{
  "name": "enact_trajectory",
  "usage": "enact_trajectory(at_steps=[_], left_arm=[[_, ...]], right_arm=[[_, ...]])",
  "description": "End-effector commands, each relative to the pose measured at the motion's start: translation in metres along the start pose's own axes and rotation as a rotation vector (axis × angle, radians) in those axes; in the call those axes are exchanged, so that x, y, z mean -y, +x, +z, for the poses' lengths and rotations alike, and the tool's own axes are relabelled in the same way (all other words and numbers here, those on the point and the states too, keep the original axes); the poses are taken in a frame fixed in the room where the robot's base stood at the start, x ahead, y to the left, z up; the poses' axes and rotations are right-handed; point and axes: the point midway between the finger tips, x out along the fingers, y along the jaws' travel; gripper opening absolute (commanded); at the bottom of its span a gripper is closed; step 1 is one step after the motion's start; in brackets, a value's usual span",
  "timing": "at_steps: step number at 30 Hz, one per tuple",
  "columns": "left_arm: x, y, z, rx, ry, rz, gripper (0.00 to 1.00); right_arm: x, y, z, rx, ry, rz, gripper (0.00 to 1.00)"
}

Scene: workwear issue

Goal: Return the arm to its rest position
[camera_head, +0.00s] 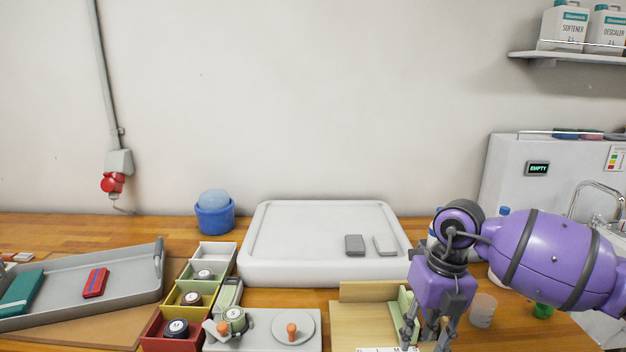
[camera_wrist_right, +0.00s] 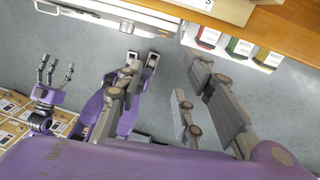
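My right arm (camera_head: 550,258), purple with dark bands, comes in from the right in the head view. Its gripper (camera_head: 425,338) points down beside the wooden tray at the front of the bench. In the right wrist view the fingers of this gripper (camera_wrist_right: 165,68) stand apart with only grey floor seen between the tips; it is open and empty. My left arm is not in the head view. In the right wrist view a purple gripper with grey fingers, apparently my left (camera_wrist_right: 55,72), shows at the far left, its fingers spread and empty, away from the bench.
Near the right gripper are a wooden tray (camera_head: 360,320), a clear cup (camera_head: 482,310) and bottles partly hidden by the arm. A white tray (camera_head: 262,262) holds two small blocks. Colored bins (camera_head: 162,335), a grey tray (camera_head: 130,262) and a blue tub (camera_head: 214,218) stand left.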

Motion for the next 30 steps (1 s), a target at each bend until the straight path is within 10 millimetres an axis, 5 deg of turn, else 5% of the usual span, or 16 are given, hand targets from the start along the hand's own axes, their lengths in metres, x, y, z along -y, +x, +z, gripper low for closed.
enact_trajectory(at_steps=[3,8,12,15,19,22,26,30], left_arm=[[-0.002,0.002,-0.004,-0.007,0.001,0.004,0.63],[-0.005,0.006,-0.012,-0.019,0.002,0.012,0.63],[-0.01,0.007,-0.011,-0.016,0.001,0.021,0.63],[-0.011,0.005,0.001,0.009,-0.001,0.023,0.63],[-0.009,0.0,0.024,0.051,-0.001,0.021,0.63],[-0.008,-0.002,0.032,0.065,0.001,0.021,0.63],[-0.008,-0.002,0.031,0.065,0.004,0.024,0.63],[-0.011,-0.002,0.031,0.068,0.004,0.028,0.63]], right_arm=[[-0.053,0.044,-0.026,-0.077,-0.043,0.219,0.34],[-0.146,0.08,-0.069,-0.169,-0.032,0.638,0.34],[-0.22,0.075,-0.093,-0.201,0.13,1.104,0.34],[-0.24,0.061,-0.087,-0.177,0.346,1.396,0.34],[-0.221,0.061,-0.062,-0.098,0.74,1.684,0.34],[-0.177,0.086,-0.046,-0.012,1.114,1.808,0.34],[-0.103,0.15,-0.053,0.1,1.631,1.82,0.34],[-0.04,0.225,-0.097,0.176,2.094,1.695,0.34]])
